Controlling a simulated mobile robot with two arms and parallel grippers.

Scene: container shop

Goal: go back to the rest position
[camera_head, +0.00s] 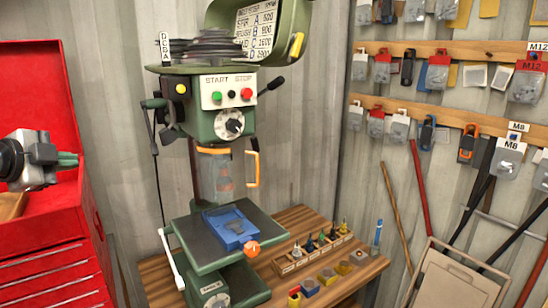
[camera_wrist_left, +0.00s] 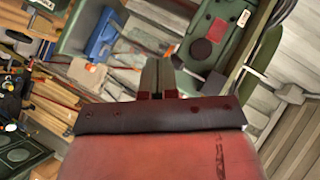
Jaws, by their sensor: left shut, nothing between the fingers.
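My left gripper (camera_head: 66,160) is at the left edge of the head view, raised in front of the open red tool chest and left of the green drill press (camera_head: 215,110). Its fingers are together and hold nothing. In the left wrist view the closed fingers (camera_wrist_left: 158,78) show at the middle, with the drill press beyond them. The gripper appears clear of the machine. My right gripper is in neither view.
A blue vise (camera_head: 230,228) sits on the drill press table. The wooden bench (camera_head: 305,217) carries a rack of bits and several small parts. The red tool chest (camera_head: 50,270) stands close at left.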

